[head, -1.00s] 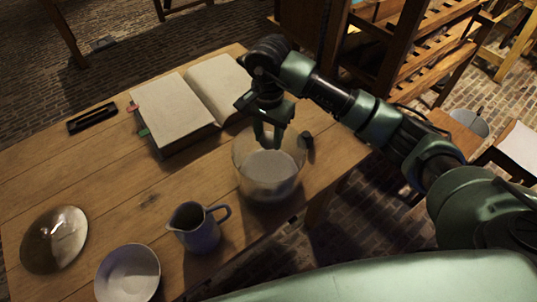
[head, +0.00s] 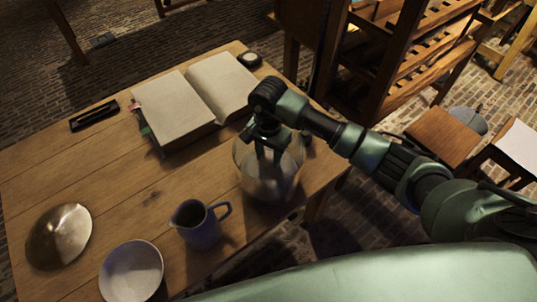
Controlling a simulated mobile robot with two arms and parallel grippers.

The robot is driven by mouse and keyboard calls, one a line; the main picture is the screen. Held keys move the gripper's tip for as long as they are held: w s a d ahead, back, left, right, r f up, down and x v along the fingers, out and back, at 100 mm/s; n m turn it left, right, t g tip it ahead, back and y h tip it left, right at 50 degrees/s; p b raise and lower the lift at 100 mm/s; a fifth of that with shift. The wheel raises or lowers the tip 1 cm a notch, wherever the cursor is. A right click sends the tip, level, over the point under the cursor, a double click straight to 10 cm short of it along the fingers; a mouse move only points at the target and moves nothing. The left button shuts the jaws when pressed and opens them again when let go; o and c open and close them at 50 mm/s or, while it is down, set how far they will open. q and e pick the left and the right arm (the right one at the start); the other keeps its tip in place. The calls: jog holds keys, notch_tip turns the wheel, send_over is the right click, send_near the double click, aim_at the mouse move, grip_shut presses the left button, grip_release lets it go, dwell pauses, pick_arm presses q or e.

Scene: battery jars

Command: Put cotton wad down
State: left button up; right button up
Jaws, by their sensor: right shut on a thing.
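A clear glass jar (head: 262,188) stands near the right edge of the wooden table. My right gripper (head: 270,156) points down into the jar's mouth, with its fingers below the rim. My left gripper is not in view.
A blue jug (head: 199,228), a pale bowl (head: 131,271) and a metal dome (head: 59,236) stand at the front. An open book (head: 172,108), a black case (head: 94,116) and a small round object (head: 249,59) lie farther back. The left-middle tabletop is clear.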

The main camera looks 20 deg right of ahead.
aim_at(269, 155)
jog(key=o, duration=1.2)
jog(key=shift+f, duration=0.1)
jog(key=shift+r, duration=0.3)
jog(key=shift+r+b, duration=1.35)
jog(key=shift+r, duration=4.5)
